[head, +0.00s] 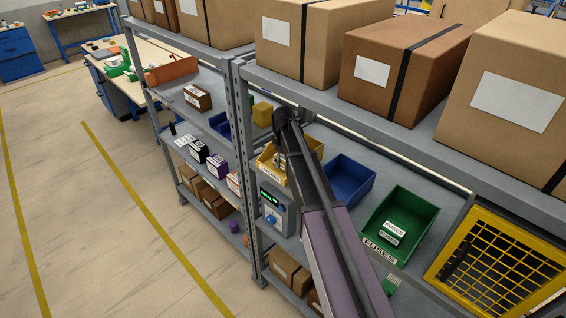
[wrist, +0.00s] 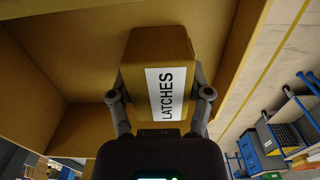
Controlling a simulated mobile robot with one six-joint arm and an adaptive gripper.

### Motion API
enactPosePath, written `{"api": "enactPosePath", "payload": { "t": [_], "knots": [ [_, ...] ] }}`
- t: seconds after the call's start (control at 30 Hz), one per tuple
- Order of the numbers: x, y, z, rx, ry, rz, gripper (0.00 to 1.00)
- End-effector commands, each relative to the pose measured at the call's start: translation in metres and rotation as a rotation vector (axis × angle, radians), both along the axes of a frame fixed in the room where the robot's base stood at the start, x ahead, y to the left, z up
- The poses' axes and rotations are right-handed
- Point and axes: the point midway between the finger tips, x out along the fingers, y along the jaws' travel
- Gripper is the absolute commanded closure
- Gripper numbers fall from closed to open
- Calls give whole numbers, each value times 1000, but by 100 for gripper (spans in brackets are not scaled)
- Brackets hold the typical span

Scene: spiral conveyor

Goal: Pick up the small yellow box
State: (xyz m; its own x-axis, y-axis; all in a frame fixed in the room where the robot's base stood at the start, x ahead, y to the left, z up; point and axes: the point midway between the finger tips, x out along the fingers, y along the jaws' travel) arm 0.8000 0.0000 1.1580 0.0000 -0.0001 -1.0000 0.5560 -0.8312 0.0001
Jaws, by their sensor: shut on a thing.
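The small yellow box (wrist: 160,48) has a white label reading LATCHES. In the wrist view it sits between the two fingers of my gripper (wrist: 161,95), which press on its left and right sides. Large yellow walls of a bin (wrist: 75,50) surround it on the far and left sides. In the head view the yellow bin (head: 265,162) stands on the middle shelf, partly hidden by my arm. My gripper's fingers and the box's contact with the bin floor are hard to make out there.
A blue bin (head: 350,180) and a green FUSES bin (head: 405,225) stand to the right on the same shelf. Large cartons (head: 400,60) fill the shelf above. A metal upright (head: 240,150) is close on the left. A yellow grid cage (head: 500,262) is at the far right.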

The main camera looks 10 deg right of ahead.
Motion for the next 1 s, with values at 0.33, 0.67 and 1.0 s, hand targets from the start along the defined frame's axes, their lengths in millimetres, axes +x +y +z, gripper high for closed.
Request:
{"api": "enactPosePath", "payload": {
  "t": [0.33, 0.67, 1.0],
  "knots": [
    [0, 0, 5, 0, 0, 0, 84],
    [0, 0, 27, 0, 0, -1, 84],
    [-24, 39, 35, 0, 0, 4, 84]
  ]
}}
